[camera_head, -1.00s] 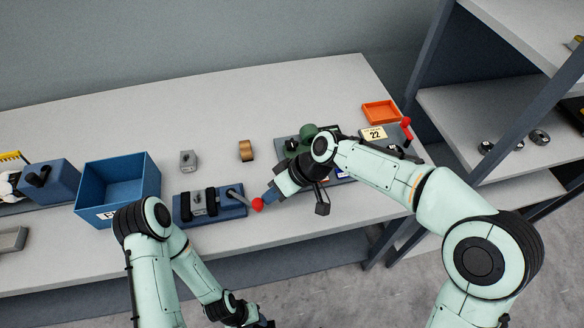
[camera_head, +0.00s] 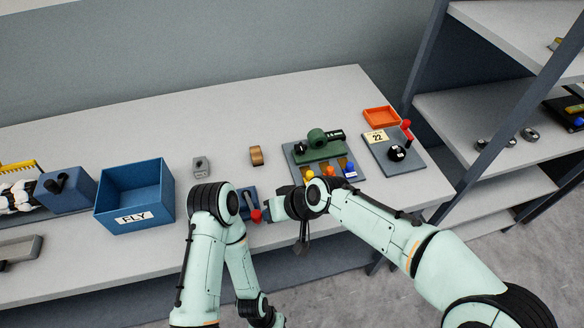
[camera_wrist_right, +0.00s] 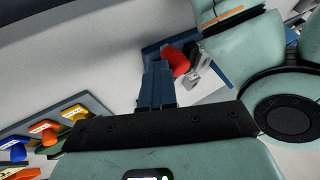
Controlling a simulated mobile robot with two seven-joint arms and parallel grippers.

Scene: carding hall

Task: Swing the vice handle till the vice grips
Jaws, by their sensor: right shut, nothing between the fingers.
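The blue vice (camera_head: 249,191) sits near the front edge of the bench, mostly hidden behind my left arm. Its grey handle ends in a red knob (camera_head: 256,215), pointing toward the front edge. The jaws and any part between them are hidden. My right gripper (camera_head: 269,208) is shut and empty, just right of the knob. In the right wrist view the blue fingers (camera_wrist_right: 156,86) are together beside the red knob (camera_wrist_right: 175,62); I cannot tell whether they touch. My left gripper (camera_head: 272,319) is partly seen at the bottom edge, its fingers unclear.
A blue bin marked FLY (camera_head: 134,196) stands to the left. A small grey block (camera_head: 201,167) and a copper-coloured piece (camera_head: 256,156) stand behind the vice. A green device (camera_head: 318,146), a red-lever panel (camera_head: 395,157) and an orange tray (camera_head: 381,117) are to the right.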

